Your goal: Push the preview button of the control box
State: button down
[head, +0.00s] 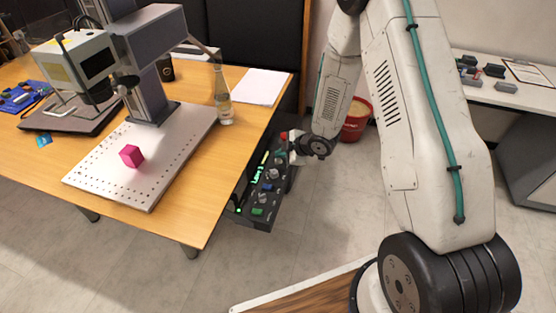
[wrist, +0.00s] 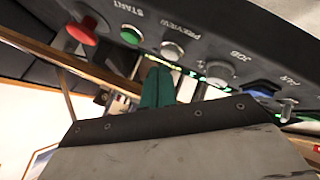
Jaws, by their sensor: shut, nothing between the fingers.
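The dark control box (head: 262,200) hangs at the right edge of the wooden table in the head view. In the wrist view its panel runs across the top. In the head view my gripper (head: 295,157) is at the upper end of the box, partly hidden.
A red stop button (wrist: 81,31) stands out beside start. A red bin (head: 357,119) stands behind my arm.

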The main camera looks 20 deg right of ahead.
jog(key=shift+f, duration=0.15)
jog(key=shift+f, duration=0.3)
jog(key=shift+f, duration=0.2)
dwell(0.7)
jog(key=shift+r, duration=0.65)
jog(key=shift+r, duration=3)
